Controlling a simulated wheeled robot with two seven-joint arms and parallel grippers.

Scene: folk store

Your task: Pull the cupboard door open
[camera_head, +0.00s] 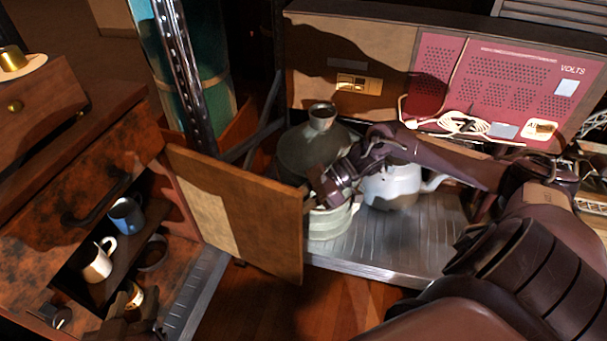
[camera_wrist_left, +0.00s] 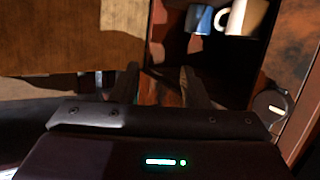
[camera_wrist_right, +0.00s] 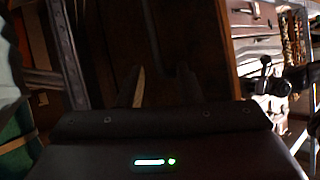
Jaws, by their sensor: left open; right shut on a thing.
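The cupboard (camera_head: 190,215) stands at the left, and its wooden door (camera_head: 255,215) is swung outward, with the interior exposed. My right gripper (camera_head: 318,195) is at the door's free edge and is shut on it; its fingertips are partly hidden. The right wrist view shows the brown door panel (camera_wrist_right: 205,40) at the fingers. My left gripper (camera_head: 135,318) is open and empty, low in front of the cupboard's opening. In the left wrist view its fingers (camera_wrist_left: 158,88) lie between the door (camera_wrist_left: 70,35) and the cupboard interior.
Inside the cupboard are a blue mug (camera_head: 126,215), a cream mug (camera_head: 98,262) and other cups. A dark drawer handle (camera_head: 95,205) is above. Beyond my right gripper stand a pale kettle (camera_head: 392,187) and a large pot (camera_head: 310,150) on a metal shelf (camera_head: 385,245).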

